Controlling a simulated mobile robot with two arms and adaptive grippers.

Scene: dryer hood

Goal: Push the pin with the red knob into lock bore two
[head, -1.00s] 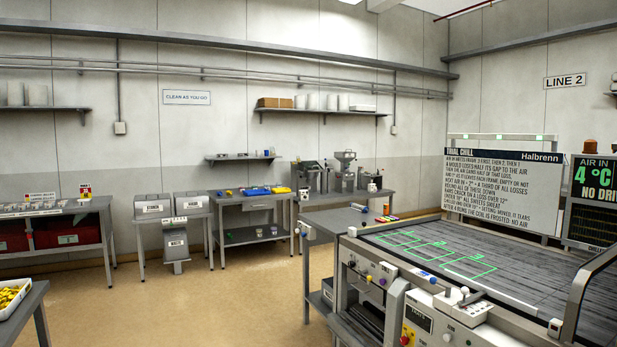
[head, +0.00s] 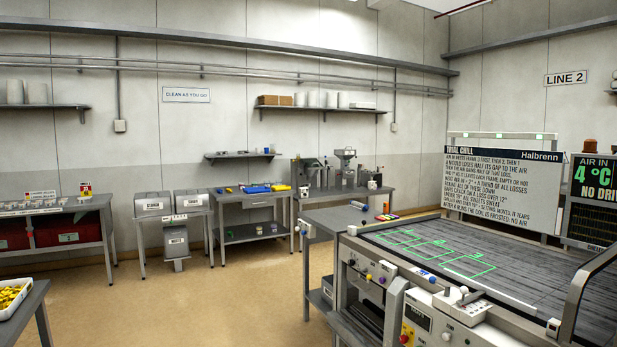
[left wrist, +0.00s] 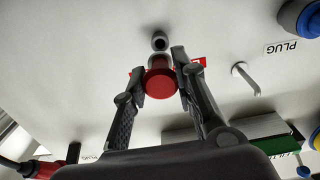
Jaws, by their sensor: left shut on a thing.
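The pin's red knob (left wrist: 160,83) shows in the left wrist view, end on. My left gripper (left wrist: 161,78) has its two dark fingers shut on the sides of the red knob. A round metal piece with a dark opening (left wrist: 159,42) lies just beyond the knob, in line with it. The knob covers the pin's shaft, so how deep it sits cannot be told. A small red label (left wrist: 199,62) is partly hidden behind the right finger. No lettering marks lock bore two legibly. My right gripper is in neither view.
In the wrist view, a bare metal peg (left wrist: 245,78), a PLUG label (left wrist: 281,47) and a blue knob (left wrist: 301,17) are to the right. The head view shows the chill machine (head: 450,240) at right, benches (head: 270,196) along the wall and open floor (head: 230,305).

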